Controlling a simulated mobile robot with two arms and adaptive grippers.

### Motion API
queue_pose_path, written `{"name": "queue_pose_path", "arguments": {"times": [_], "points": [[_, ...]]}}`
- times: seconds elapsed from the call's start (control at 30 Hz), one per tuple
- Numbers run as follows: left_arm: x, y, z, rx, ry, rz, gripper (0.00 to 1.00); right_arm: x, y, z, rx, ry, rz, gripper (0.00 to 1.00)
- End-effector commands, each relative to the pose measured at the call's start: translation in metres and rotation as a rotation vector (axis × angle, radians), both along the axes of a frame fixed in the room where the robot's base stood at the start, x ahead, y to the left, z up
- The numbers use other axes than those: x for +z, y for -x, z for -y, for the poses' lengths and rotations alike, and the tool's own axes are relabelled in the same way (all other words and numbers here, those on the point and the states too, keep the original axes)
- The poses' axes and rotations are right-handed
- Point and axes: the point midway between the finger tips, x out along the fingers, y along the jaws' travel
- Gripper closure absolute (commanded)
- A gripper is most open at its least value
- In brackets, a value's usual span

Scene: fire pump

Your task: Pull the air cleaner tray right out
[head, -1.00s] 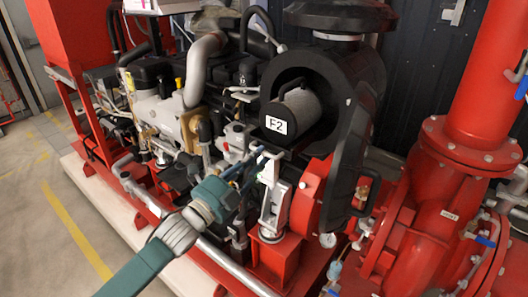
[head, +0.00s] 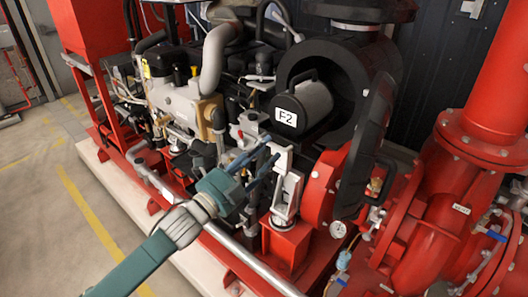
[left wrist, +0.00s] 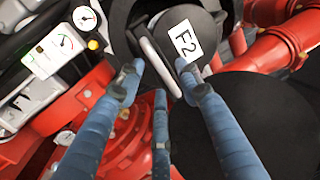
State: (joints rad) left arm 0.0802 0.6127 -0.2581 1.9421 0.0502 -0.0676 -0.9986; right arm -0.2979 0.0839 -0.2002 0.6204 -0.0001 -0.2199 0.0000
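The air cleaner tray (head: 312,98) is a dark, rounded canister with a white F2 label, sitting partly inside the round black housing (head: 357,72). In the left wrist view its end face (left wrist: 204,18) shows with a light bar handle (left wrist: 158,62) across it. My left gripper (head: 268,150) is in front of and below the label. In the left wrist view its blue fingers (left wrist: 160,80) are spread, with one on each side of the handle and a third below. I cannot tell whether any finger touches it. My right gripper is not in view.
The open black cover (head: 370,135) hangs to the right of the tray. A white bracket (head: 285,190) on a red block stands just below my left fingers. Red pipes (head: 470,150) are at the right. The floor (head: 40,220) at the left is clear.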

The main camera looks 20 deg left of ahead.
Motion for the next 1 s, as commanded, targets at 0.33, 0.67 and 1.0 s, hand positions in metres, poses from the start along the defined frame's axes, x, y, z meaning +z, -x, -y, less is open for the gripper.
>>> {"name": "queue_pose_path", "arguments": {"times": [0.33,0.67,1.0], "points": [[-0.002,0.012,-0.005,0.000,-0.001,0.000,0.65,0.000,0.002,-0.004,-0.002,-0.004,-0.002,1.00],[-0.014,0.067,-0.028,0.001,-0.001,-0.002,0.65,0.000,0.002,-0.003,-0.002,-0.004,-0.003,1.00],[-0.020,0.106,-0.044,0.002,0.001,-0.001,0.65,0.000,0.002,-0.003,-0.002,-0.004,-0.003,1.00]]}}
